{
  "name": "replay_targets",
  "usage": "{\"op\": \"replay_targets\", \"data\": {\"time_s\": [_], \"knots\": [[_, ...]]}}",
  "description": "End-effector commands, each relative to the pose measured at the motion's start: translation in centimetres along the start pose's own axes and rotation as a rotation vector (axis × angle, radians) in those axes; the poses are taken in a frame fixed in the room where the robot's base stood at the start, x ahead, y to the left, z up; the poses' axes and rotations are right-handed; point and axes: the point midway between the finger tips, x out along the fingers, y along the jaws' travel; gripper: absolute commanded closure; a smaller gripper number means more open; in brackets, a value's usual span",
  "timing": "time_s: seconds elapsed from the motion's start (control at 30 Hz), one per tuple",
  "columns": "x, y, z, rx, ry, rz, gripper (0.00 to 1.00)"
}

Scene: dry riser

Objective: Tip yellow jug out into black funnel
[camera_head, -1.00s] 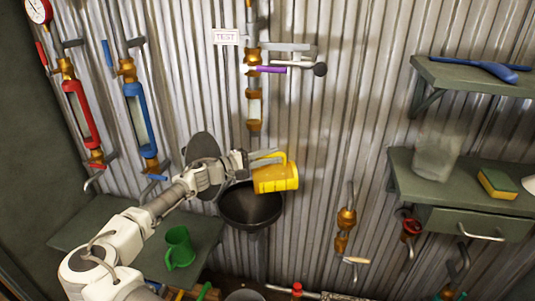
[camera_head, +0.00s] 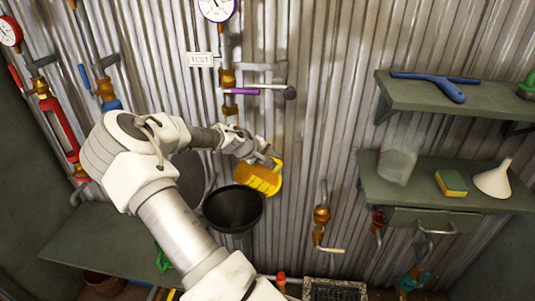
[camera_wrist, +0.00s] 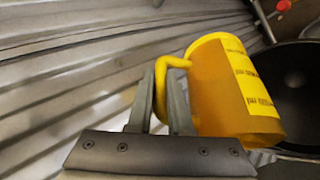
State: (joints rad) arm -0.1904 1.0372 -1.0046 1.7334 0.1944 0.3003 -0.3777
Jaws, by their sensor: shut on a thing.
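The yellow jug (camera_head: 262,180) hangs in the air, tilted, just above and to the right of the black funnel (camera_head: 232,209). My gripper (camera_head: 268,158) is shut on the jug's handle. In the wrist view, the fingers of my gripper (camera_wrist: 167,88) close around the handle of the jug (camera_wrist: 220,90), which has dark markings on its side. The dark bowl of the funnel (camera_wrist: 300,90) shows just beyond the jug there. The jug's contents are hidden, and no stream shows.
A corrugated wall stands behind, with a purple-handled valve (camera_head: 241,91) above the jug. A brass valve (camera_head: 321,214) sits right of the funnel. Shelves at the right hold a clear container (camera_head: 398,162), a sponge (camera_head: 450,182) and a white funnel (camera_head: 493,179). A bench (camera_head: 95,245) lies at lower left.

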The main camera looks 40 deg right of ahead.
Motion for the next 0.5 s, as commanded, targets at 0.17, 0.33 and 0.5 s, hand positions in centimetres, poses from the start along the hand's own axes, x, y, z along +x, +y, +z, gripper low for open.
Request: {"op": "replay_targets", "data": {"time_s": [0.17,0.33,0.5], "knots": [[1.0,-0.2,0.4,0.050,0.024,-0.110,1.00],[1.7,-0.5,0.6,0.088,0.045,-0.196,1.00],[2.2,-0.6,0.8,0.121,0.066,-0.274,1.00]]}}
